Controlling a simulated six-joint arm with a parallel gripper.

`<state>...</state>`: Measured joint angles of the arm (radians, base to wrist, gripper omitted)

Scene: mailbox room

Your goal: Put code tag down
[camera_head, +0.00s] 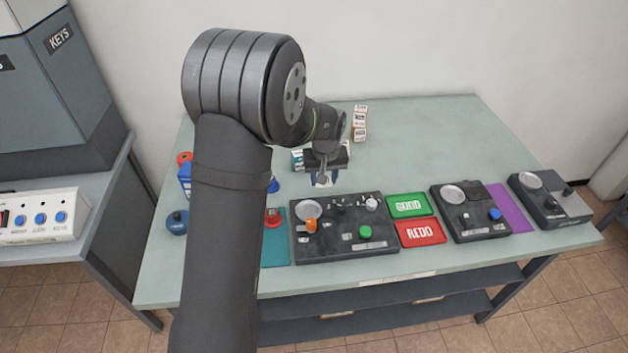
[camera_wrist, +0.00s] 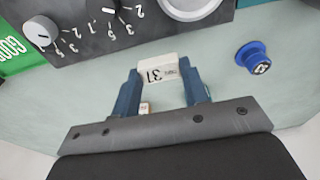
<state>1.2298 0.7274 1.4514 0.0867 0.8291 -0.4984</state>
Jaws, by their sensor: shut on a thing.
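My gripper (camera_wrist: 162,82) is shut on the code tag (camera_wrist: 157,72), a small white block with "31" printed on it. The tag sits between the blue fingertips in the wrist view. In the head view my gripper (camera_head: 322,181) points down behind the large black panel (camera_head: 350,245), over the green table (camera_head: 430,140). The tag is barely visible there. I cannot tell how high it is above the table.
The panel's dials (camera_wrist: 42,32) are close in the wrist view, with a blue round piece (camera_wrist: 253,57) beside. Small boxes (camera_head: 360,122) stand behind my gripper. Green GOOD (camera_head: 408,206) and red REDO (camera_head: 420,232) trays lie right of the panel. The table's back right is clear.

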